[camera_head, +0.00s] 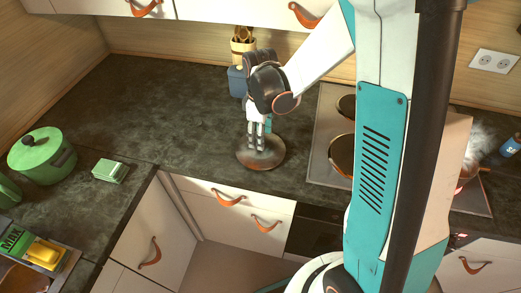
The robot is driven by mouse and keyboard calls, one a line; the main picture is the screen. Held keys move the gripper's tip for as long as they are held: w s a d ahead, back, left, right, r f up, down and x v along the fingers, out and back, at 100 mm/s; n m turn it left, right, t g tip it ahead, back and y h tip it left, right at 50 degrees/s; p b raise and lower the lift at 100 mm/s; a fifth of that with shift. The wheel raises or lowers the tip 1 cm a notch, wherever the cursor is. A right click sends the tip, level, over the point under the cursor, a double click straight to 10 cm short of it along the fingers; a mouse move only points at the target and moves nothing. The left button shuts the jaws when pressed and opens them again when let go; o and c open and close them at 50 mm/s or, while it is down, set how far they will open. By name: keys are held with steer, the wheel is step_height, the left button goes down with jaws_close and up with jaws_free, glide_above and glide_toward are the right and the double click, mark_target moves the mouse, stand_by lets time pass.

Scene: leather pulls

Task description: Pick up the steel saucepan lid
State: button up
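The steel saucepan lid (271,160) is a round, brownish, reflective disc. It lies flat on the dark countertop close to the front edge, above the white drawers. My gripper (257,143) points straight down over the lid, with its fingertips at or just above the middle of the disc. The fingers cover the middle of the lid, so any knob there is hidden. I cannot tell whether the fingers touch the lid or are closed on anything.
The hob (320,150) lies to the right. A green pot (42,155) and a small green box (110,171) stand at the left. The counter left of the lid is clear.

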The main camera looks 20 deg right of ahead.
mark_target(274, 154)
step_height(274, 154, down, 4)
steer(key=shift+f+b, duration=0.1)
steer(key=shift+b, duration=0.5)
steer(key=shift+s, duration=0.1)
jaws_close()
